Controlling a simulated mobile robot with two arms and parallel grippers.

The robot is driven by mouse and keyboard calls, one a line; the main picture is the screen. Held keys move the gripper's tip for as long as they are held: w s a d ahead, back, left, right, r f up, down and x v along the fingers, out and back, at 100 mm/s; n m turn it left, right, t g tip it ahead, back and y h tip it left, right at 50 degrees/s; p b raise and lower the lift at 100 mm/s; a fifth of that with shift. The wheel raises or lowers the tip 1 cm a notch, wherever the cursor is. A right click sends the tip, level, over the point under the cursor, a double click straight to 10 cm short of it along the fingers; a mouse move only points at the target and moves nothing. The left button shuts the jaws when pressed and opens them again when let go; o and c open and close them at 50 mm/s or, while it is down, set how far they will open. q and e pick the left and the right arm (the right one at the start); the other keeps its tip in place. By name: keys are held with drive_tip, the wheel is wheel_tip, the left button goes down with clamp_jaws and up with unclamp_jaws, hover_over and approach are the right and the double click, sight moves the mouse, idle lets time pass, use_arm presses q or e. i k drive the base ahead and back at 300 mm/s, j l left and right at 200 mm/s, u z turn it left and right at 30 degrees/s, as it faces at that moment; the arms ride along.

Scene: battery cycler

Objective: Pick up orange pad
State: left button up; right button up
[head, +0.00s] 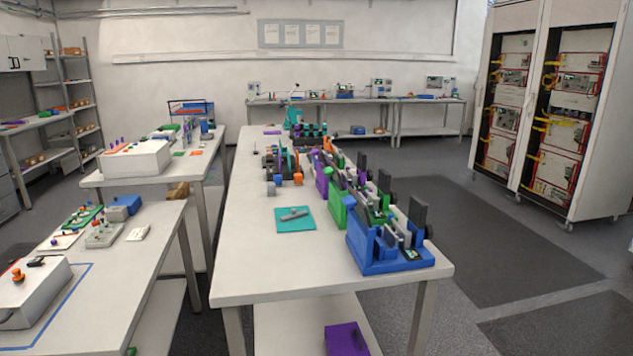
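A small flat orange piece (179,153), which may be the orange pad, lies on the middle-left table beside a white box (137,158). It is too small and far off to make out clearly. Neither of my grippers is in view, so their distance from it does not show.
A long white table (243,240) fills the middle, with blue (385,262), green and purple fixtures along its right edge and a teal mat (295,226) bearing a grey part. A near-left table (110,295) holds boxes. Equipment racks (550,110) stand right. Dark floor lies clear between.

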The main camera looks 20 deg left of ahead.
sight(298, 177)
drive_tip(key=i+l+z, duration=0.15)
drive_tip(key=i+z, duration=0.9)
drive_tip(key=i+l+z, duration=0.25)
drive_tip(key=i, duration=0.4)
drive_tip(key=i+j+z, duration=0.1)
drive_tip(key=i+z, duration=0.2)
drive_tip(key=i, duration=0.35)
drive_tip(key=i+j+u, duration=0.2)
drive_tip(key=i+u, duration=1)
drive_tip(key=u, duration=0.15)
drive_tip(key=i+l+u, duration=0.25)
drive_tip(key=i+u, duration=0.15)
drive_tip(key=i+j+u, duration=0.3)
drive_tip(key=i+u, duration=1.05)
drive_tip(key=i, duration=0.15)
drive_tip(key=i+l+u, duration=0.45)
drive_tip(key=i+l+z, duration=0.1)
drive_tip(key=i+z, duration=0.2)
drive_tip(key=i+j+u, duration=0.2)
drive_tip(key=k+l, duration=0.05)
